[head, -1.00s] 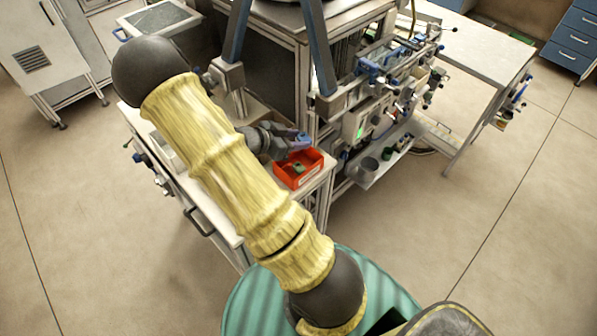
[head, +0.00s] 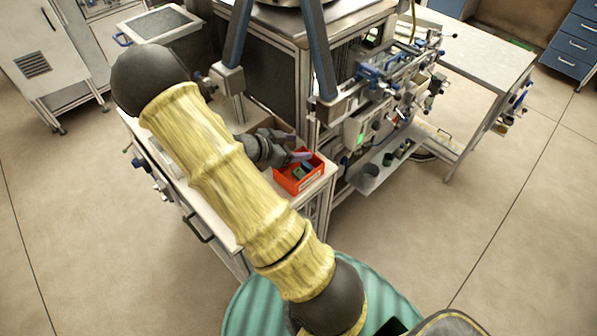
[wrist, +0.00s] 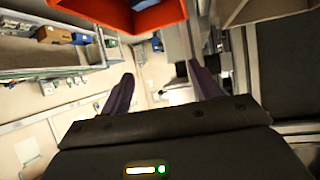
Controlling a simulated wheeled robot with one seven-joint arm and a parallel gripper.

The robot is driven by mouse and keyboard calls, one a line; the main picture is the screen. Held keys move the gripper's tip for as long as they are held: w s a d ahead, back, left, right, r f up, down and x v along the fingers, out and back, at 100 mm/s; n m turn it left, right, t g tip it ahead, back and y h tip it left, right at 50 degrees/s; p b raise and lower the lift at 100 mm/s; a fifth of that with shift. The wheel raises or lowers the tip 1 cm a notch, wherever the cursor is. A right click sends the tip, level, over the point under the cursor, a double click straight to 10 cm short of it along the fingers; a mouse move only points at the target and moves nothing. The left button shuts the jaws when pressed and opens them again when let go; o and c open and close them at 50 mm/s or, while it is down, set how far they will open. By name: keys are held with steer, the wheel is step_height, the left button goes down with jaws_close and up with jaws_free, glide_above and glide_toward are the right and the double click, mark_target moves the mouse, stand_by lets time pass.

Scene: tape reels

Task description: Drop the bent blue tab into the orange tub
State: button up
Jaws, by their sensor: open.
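The orange tub (head: 308,183) sits on the corner of the white bench top. The blue tab (head: 308,166) lies inside it, beside a dark green piece (head: 298,174); its bend is too small to make out. My gripper (head: 304,147) is open and empty at the tub's back edge, its purple-grey fingers spread apart. In the wrist view the open fingers (wrist: 160,71) have nothing between them. The tub (wrist: 105,12) shows at the top edge there, with a bit of blue (wrist: 144,4) inside.
A machine frame with blue-grey posts (head: 321,60) rises close behind my gripper. A shelf with dark cups (head: 370,170) and valve fittings (head: 385,75) is to the right. Open floor (head: 450,240) lies at the front right.

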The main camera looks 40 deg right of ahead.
steer(key=b+v, duration=0.1)
steer(key=v, duration=1.6)
steer(key=shift+b, duration=0.3)
steer(key=shift+w, duration=0.1)
steer(key=shift+s+a, duration=0.1)
steer(key=shift+s, duration=0.1)
steer(key=shift+w, duration=0.1)
